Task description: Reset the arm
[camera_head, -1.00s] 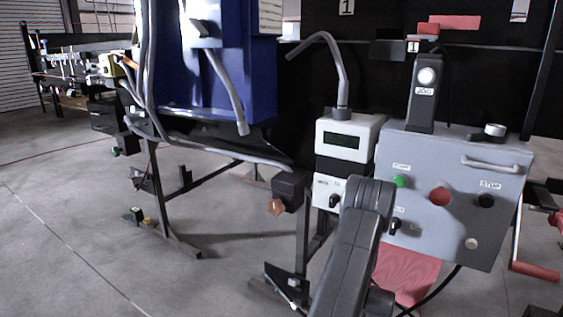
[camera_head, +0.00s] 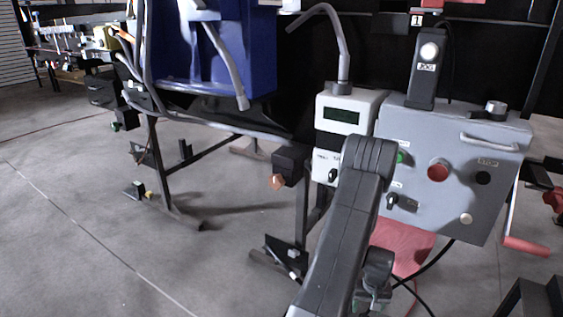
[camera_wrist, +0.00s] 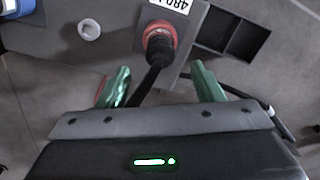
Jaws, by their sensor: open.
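My dark grey arm (camera_head: 345,225) rises in front of the control panels in the head view, with its elbow covering part of the grey control box (camera_head: 455,165). Below the elbow, a dark wrist part of mine hangs near the floor. In the wrist view, my gripper (camera_wrist: 161,75) shows two green fingers spread well apart, with nothing held between them. A red round connector (camera_wrist: 158,36) with a black cable (camera_wrist: 147,80) lies behind the gap, under a label. I cannot tell whether the fingers touch the cable.
The grey box carries a red button (camera_head: 438,171), a black knob (camera_head: 497,108) and a red-handled crank (camera_head: 525,246). A white meter box (camera_head: 345,120) stands left of it. Open concrete floor (camera_head: 80,240) lies at the left.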

